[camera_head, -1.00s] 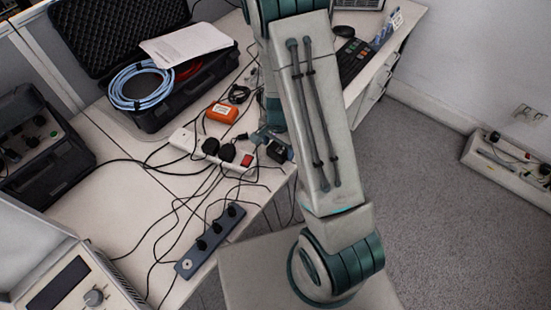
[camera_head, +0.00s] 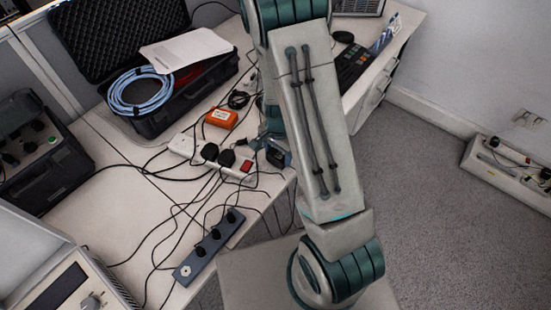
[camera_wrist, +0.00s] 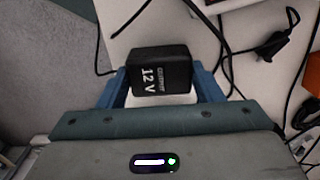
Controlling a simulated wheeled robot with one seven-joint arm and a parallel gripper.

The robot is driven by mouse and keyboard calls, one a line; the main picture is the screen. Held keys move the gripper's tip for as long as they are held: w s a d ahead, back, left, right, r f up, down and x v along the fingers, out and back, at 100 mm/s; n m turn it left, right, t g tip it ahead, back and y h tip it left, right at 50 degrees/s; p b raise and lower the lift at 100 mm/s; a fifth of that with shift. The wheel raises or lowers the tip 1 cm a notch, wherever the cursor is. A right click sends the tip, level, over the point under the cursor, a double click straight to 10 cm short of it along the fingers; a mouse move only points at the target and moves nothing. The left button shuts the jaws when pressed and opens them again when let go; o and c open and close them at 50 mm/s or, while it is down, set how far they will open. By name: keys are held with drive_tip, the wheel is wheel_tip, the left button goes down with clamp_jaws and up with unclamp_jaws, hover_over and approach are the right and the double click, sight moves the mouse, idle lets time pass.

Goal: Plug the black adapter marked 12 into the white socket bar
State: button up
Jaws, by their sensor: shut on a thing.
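The black adapter (camera_wrist: 160,72) is held between the blue fingers of my gripper (camera_wrist: 160,84) in the wrist view, with its "12 V" marking facing the camera. In the head view the adapter (camera_head: 279,156) is at the desk's right edge, just right of the white socket bar (camera_head: 182,145). My gripper (camera_head: 264,143) there is partly hidden by my arm.
An orange box (camera_head: 221,118) lies behind the bar, with loose black cables around. A grey strip with several black knobs or plugs (camera_head: 187,268) lies in front. An open black case (camera_head: 150,122) with a blue cable coil stands behind. The desk left of the bar has cables across it.

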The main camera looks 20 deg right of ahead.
sight(278, 154)
drive_tip(key=shift+w+r+p, duration=0.1)
drive_tip(key=shift+r+p, duration=1.9)
drive_tip(key=shift+r, duration=0.5)
drive_tip(key=shift+r+p, duration=0.4)
drive_tip(key=shift+r, duration=0.05)
wheel_tip(278, 154, up, 8)
drive_tip(key=p, duration=0.7)
drive_tip(key=w+a+m+p, duration=0.1)
drive_tip(key=w+a+m, duration=0.4)
drive_tip(key=a, duration=0.5)
drive_tip(key=w+a+m+p, duration=0.1)
drive_tip(key=w+a+m, duration=0.35)
drive_tip(key=a, duration=0.45)
drive_tip(key=w+a+m+p, duration=0.1)
drive_tip(key=w+a+m, duration=0.4)
drive_tip(key=a, duration=0.5)
drive_tip(key=shift+m, duration=0.35)
drive_tip(key=f+b, duration=0.1)
drive_tip(key=f, duration=0.1)
drive_tip(key=f+b, duration=0.2)
drive_tip(key=s+f+b, duration=0.1)
drive_tip(key=f, duration=0.2)
drive_tip(key=shift+f, duration=0.1)
drive_tip(key=shift+f+b, duration=0.85)
drive_tip(key=shift+f, duration=0.05)
drive_tip(key=shift+f, duration=0.15)
